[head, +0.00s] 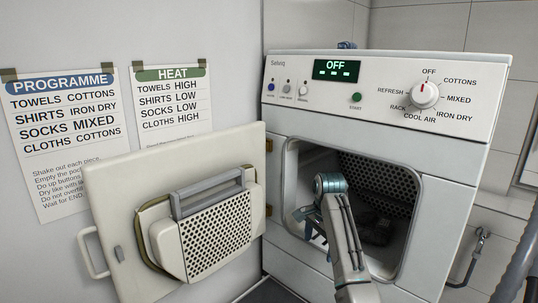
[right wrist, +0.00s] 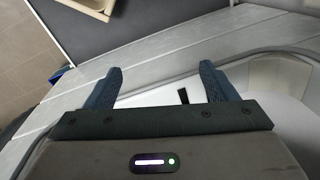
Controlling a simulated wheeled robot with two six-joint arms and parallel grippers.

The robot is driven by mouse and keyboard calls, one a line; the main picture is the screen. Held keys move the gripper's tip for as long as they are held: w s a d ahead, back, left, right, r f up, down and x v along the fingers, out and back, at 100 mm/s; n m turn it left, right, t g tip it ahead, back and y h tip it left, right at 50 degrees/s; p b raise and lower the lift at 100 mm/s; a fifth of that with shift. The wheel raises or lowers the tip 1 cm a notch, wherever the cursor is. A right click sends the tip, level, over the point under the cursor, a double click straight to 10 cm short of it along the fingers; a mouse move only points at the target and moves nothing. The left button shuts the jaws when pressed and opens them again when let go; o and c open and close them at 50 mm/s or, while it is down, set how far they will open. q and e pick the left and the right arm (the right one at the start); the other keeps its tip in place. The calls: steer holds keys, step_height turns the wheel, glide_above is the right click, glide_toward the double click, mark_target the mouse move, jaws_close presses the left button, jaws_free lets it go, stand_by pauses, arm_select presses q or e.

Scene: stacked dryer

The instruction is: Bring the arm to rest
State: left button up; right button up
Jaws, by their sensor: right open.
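My right gripper (head: 312,224) is at the left part of the dryer's opening, with my right arm crossing in front of the opening. In the right wrist view its two dark blue fingers (right wrist: 158,84) stand wide apart with nothing held between them. The white dryer (head: 463,165) has its door (head: 108,190) swung open to the left. The perforated drum (head: 385,178) is partly hidden by my arm. My left gripper is not in view.
A grey-handled perforated panel (head: 216,238) sits on the door's inner face. Two paper charts, PROGRAMME (head: 65,130) and HEAT (head: 171,105), hang on the left wall. A dark shape low in the drum is unclear. A pipe (head: 520,255) stands at the right edge.

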steer(key=s+d+f+n+t, duration=0.1)
steer(key=s+d+f+n, duration=0.3)
steer(key=s+f, duration=0.65)
steer(key=s+d+f+n, duration=0.1)
steer(key=s+d+f, duration=0.5)
steer(key=s+f, duration=0.4)
steer(key=s+d+r+n+t+h, duration=0.2)
steer(key=s+n, duration=0.5)
steer(key=s, duration=2)
steer(key=s+d+f+g+b, duration=0.15)
steer(key=f+b, duration=0.25)
steer(key=f, duration=1.7)
steer(key=d+f+b, duration=0.3)
steer(key=f+b, duration=0.2)
steer(key=f, duration=1.5)
arm_select(q)
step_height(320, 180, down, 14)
steer(key=b, duration=0.5)
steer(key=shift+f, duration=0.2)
arm_select(e)
steer(key=s+f, duration=0.9)
steer(key=f, duration=0.3)
steer(key=s+f+g, duration=0.1)
steer(key=s+f, duration=0.7)
steer(key=f, duration=0.3)
steer(key=shift+s+d+f+y, duration=0.3)
steer(key=shift+s+f+y, duration=0.1)
